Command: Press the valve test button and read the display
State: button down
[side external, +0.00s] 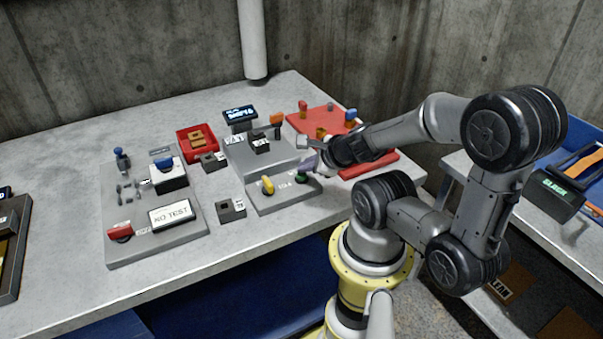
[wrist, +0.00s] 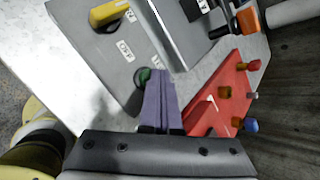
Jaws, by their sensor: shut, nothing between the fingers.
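A grey panel (side external: 270,203) carries a yellow knob (side external: 267,185) and a green button (side external: 301,178). My gripper (side external: 309,166) is shut and empty at the green button. In the wrist view its purple fingers (wrist: 163,85) partly cover the green button (wrist: 142,75); I cannot tell whether they touch or press it. The yellow knob (wrist: 109,12) shows there too. A white display (side external: 171,214) reading "NO TEST" is on the larger left panel (side external: 119,192), near a red knob (side external: 120,231) and a blue button (side external: 166,163). Which one is the valve test button is not legible.
A small lit screen (side external: 239,113) stands behind a grey box. A red tray (side external: 196,140) and small dark blocks sit between the panels. A red board (side external: 372,165) with coloured pegs lies close behind my gripper. A white pipe (side external: 252,40) hangs at the back.

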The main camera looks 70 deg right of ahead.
aim_at(305, 176)
jog(key=shift+r, duration=0.6)
jog(key=shift+r, duration=2.5)
